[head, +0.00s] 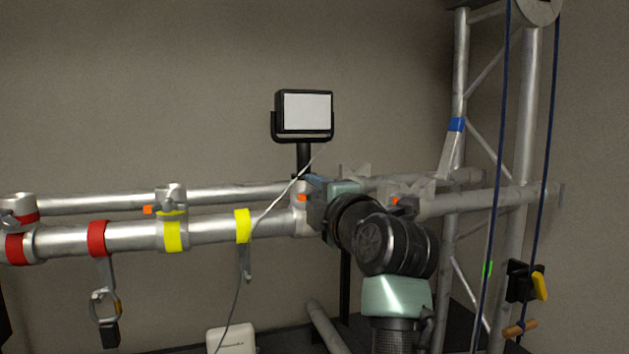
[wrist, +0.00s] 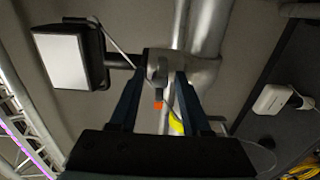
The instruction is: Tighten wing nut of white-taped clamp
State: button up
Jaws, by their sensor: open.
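My gripper (head: 316,192) is at the truss tube in the head view, with its jaws open. In the wrist view, the two dark fingers of my gripper (wrist: 158,80) stand apart, on either side of a grey clamp (wrist: 158,62) with an orange tab below it. Nothing is visibly gripped. In the head view this clamp (head: 300,221) is partly hidden by my gripper and arm; its orange tab shows beside the fingers. I cannot clearly make out white tape or the wing nut's angle.
A yellow-taped clamp (head: 172,234) and a red-taped clamp (head: 16,247) sit further left on the truss. A lamp (head: 305,112) stands behind the gripper. A thin cable (head: 236,290) hangs in front of the tube. Blue ropes (head: 497,150) hang at the right.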

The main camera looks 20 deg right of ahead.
jog(key=shift+w, duration=0.25)
grip_shut()
